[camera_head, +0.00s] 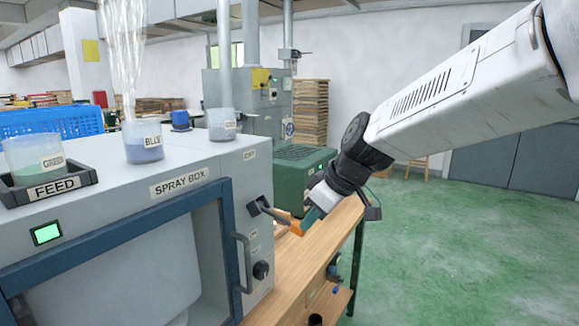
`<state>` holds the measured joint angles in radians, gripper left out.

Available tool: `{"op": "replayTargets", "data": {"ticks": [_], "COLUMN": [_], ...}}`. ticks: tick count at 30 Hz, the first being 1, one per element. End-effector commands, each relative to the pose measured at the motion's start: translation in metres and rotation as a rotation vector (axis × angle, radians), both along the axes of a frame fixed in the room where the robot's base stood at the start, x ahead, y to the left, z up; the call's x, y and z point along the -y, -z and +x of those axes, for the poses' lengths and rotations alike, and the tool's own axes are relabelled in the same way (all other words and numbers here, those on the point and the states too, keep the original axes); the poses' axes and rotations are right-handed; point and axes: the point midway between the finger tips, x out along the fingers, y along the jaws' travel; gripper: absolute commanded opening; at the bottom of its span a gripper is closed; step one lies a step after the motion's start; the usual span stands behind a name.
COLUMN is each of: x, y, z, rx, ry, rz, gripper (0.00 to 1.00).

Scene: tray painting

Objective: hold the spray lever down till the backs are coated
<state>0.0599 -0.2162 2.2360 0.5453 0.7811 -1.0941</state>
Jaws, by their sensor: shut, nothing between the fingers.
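The grey spray box (225,170) fills the left and front. Its dark spray lever (268,211) sticks out from the right side, slanting down to the right, between two small labels too small to read surely. My gripper (304,224) is shut and empty, with its tip close to the lever's outer end. I cannot tell whether they touch. Through the blue-framed window (226,250) a pale surface shows, but the backs cannot be made out. A cup marked GREEN (35,158) sits in the FEED holder (88,180) on top.
A green case (305,157) stands behind my gripper. The green floor (470,240) at right is clear.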

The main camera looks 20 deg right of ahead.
Motion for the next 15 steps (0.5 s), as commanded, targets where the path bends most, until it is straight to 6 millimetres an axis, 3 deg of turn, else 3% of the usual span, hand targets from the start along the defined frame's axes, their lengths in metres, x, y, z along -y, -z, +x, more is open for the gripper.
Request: {"op": "replayTargets", "data": {"ticks": [6,15], "x": [0.0,-0.001], "y": [0.019,0.032], "z": [0.0,0.0], "rx": [-0.002,-0.003], "ry": [-0.001,-0.001], "rz": [-0.001,-0.001], "gripper": [0.0,0.0]}}
